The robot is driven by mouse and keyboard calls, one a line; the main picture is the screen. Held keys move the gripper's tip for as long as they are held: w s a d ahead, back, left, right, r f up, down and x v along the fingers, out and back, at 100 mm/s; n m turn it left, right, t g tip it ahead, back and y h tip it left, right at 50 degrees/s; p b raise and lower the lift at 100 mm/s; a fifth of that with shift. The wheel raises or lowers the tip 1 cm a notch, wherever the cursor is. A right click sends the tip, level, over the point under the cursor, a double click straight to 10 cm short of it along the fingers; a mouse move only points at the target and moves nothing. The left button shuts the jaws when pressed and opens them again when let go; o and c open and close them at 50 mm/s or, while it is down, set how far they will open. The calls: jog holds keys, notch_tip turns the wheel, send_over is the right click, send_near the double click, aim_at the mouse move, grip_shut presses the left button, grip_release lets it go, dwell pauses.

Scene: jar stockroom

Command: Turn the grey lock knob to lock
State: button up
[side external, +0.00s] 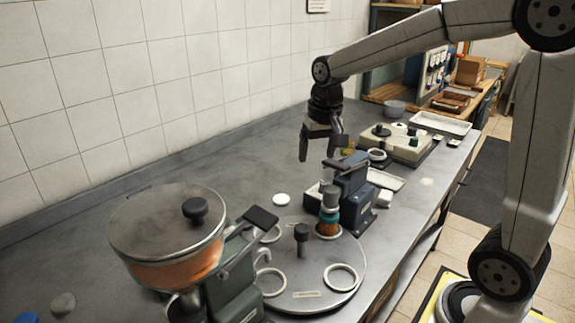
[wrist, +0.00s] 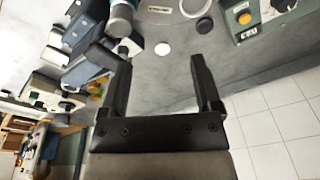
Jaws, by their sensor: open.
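A dark grey knob (side external: 301,232) stands on a short post near the middle of the round grey turntable (side external: 318,302). I cannot tell for sure that it is the lock knob, and no lock marking is readable. A jar with orange contents (side external: 328,227) and a grey-green top stands at the turntable's back edge, by the blue-grey press (side external: 349,190). My gripper (side external: 318,154) is open and empty, pointing down above the bench behind the press, apart from the knob. Its spread fingers also show in the wrist view (wrist: 161,65).
An orange-filled hopper (side external: 165,262) stands front left. White rings (side external: 341,277) lie on the turntable, and a white disc (side external: 281,199) lies behind it. A cream box with knobs (side external: 398,147) stands at the back right. The bench's left side is mostly clear.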

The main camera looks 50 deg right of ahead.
notch_tip(320, 180, up, 5)
jog(key=m+g, duration=0.2)
jog(key=m, duration=0.6)
send_over(324, 182)
notch_tip(324, 182, down, 20)
jog(key=shift+s+r, duration=0.1)
dwell(0.3)
jog(key=shift+f, duration=3.85)
jog(key=shift+c, duration=0.2)
grip_shut()
